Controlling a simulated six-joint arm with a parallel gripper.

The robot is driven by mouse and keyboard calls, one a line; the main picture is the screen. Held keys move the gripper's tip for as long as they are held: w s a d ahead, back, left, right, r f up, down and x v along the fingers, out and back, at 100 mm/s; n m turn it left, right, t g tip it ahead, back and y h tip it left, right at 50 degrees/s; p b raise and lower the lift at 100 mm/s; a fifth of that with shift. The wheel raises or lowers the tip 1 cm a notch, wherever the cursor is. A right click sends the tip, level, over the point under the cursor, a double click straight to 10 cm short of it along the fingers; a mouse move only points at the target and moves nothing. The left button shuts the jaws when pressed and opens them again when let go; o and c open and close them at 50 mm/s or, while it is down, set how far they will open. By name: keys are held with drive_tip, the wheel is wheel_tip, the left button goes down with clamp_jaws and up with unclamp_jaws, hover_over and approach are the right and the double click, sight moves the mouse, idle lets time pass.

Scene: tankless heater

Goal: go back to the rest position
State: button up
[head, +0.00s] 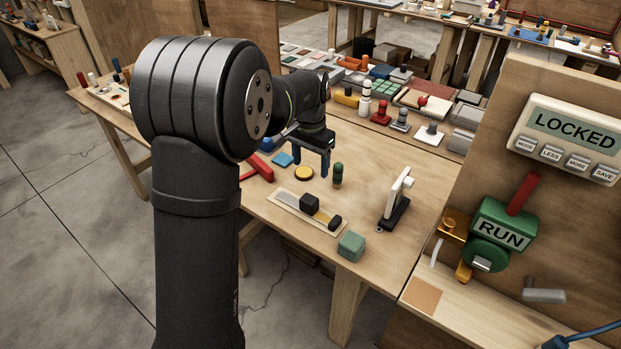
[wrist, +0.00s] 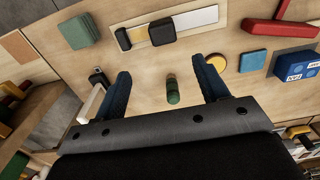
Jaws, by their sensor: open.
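My gripper (head: 311,163) is open and empty above the wooden table (head: 262,208). In the wrist view its two blue fingers (wrist: 166,82) are spread apart. A small green bottle-like piece (head: 337,175) stands on the table just right of the fingers in the head view. In the wrist view this green piece (wrist: 172,90) shows between the fingers, beyond them, and nothing is gripped. The heater panel with a green RUN block (head: 500,232), a red lever (head: 523,194) and a display reading LOCKED (head: 574,133) stands at the right, apart from my gripper.
A yellow disc (head: 304,173), a red T-shaped piece (head: 259,166), a tray with a black block (head: 309,203), a green block (head: 351,245) and a white upright piece on a black base (head: 397,197) surround the gripper. Several items crowd the table's back. The front left tabletop is clear.

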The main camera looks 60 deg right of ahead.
sight(310, 199)
wheel_tip(310, 199, up, 2)
drive_tip(key=shift+r, duration=0.1)
idle(0.4)
wheel_tip(310, 199, down, 18)
drive_tip(key=shift+w+r, duration=0.15)
drive_tip(key=shift+r, duration=0.05)
idle(0.3)
idle(2.2)
